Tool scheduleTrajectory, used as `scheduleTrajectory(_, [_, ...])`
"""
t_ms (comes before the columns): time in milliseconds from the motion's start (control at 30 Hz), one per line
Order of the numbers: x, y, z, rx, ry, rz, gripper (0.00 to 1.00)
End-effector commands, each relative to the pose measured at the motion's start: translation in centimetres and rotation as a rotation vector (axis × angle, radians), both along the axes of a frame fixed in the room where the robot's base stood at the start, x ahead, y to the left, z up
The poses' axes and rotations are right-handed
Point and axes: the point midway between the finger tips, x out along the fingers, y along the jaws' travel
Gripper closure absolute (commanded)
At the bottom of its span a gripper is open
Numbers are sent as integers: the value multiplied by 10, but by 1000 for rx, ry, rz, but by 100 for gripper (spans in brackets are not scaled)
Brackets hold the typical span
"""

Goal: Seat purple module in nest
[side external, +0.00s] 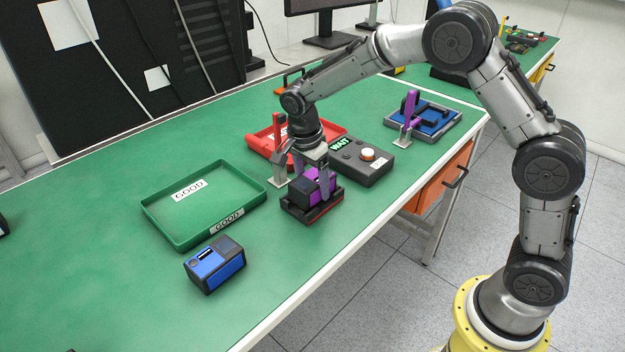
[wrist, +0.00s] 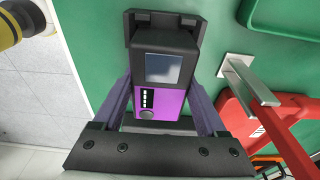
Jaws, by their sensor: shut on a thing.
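The purple module (side external: 325,185) has a black body, and its purple face (wrist: 150,103) and grey screen show in the wrist view. My gripper (side external: 318,182) points down and is shut on the module, with one finger on each side. In the wrist view my gripper (wrist: 160,108) straddles it. The black nest (side external: 311,213) with a red line along its side is directly under the module. Its black walls (wrist: 135,22) show beyond the module in the wrist view. The module's lower part is within or just above the nest; I cannot tell whether it touches the bottom.
A red lever on a metal bracket (side external: 279,183) stands close beside the nest. A grey control box (side external: 352,173) reading WAIT is behind it. A green GOOD tray (side external: 165,232), a red tray (side external: 258,142), a blue module (side external: 217,268) and a blue fixture (side external: 447,110) are around.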

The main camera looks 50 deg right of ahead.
Motion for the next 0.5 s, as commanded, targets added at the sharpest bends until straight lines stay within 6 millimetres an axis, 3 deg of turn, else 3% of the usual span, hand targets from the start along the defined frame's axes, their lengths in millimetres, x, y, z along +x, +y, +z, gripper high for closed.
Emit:
scheduleTrajectory(67, [0,0,-2,0,-1,0,100])
scheduleTrajectory(100, [0,0,-1,0,-1,0,18])
scheduleTrajectory(200, [0,0,-2,0,-1,0,0])
scheduleTrajectory(500, [1,0,-1,0,-2,0,0])
